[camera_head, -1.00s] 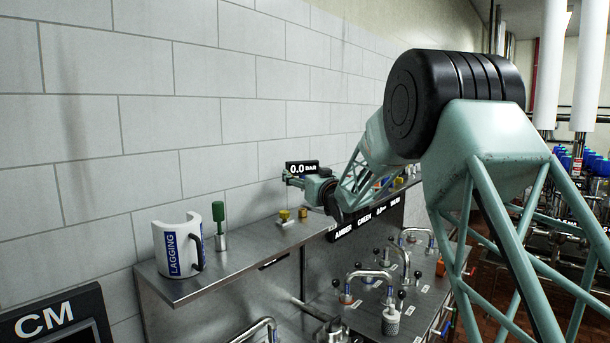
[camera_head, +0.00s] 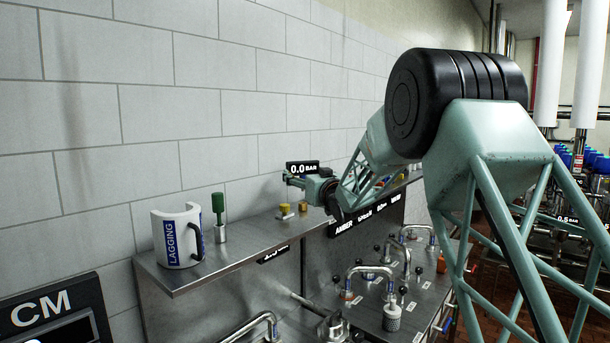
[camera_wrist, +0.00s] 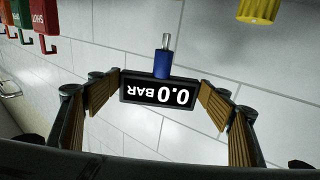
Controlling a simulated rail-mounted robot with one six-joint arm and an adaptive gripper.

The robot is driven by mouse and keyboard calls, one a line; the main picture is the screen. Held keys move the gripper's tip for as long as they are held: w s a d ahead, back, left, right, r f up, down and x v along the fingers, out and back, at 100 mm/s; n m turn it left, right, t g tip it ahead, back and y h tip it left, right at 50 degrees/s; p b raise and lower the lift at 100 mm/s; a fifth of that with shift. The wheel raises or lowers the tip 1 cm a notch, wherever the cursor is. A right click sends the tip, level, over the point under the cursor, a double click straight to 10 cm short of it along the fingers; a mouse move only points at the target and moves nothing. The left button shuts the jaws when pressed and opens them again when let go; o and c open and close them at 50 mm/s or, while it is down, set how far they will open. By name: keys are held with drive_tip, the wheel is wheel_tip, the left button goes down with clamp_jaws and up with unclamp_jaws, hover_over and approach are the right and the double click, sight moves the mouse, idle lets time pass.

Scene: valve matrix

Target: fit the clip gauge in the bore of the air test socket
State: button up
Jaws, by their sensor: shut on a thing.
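The clip gauge (camera_wrist: 158,95) has a black display reading 0.0 BAR, upside down in the wrist view, and a blue body with a pale metal tip (camera_wrist: 165,50). My gripper (camera_wrist: 160,102) is shut on it, with a ribbed tan pad on each side. In the head view the gauge display (camera_head: 302,168) is beside my gripper (camera_head: 293,181), above the shelf and near the tiled wall. Brass-yellow fittings (camera_head: 285,211) stand on the shelf below. I cannot tell which part is the air test socket, and no bore is clearly visible.
Bent pipes and valves (camera_head: 392,315) crowd the bench below. Red and green tags (camera_wrist: 45,15) and a yellow part (camera_wrist: 262,10) appear in the wrist view.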

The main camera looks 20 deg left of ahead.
sight(303, 190)
drive_tip(key=shift+f+b, duration=1.15)
drive_tip(key=shift+f, duration=0.45)
drive_tip(key=shift+b, duration=1.15)
idle(1.7)
drive_tip(key=shift+f+b, duration=1.6)
drive_tip(key=shift+f, duration=0.25)
idle(0.8)
drive_tip(key=o, duration=1)
drive_tip(key=shift+c, duration=0.2)
drive_tip(key=shift+s+d, duration=0.1)
drive_tip(key=shift+s, duration=0.05)
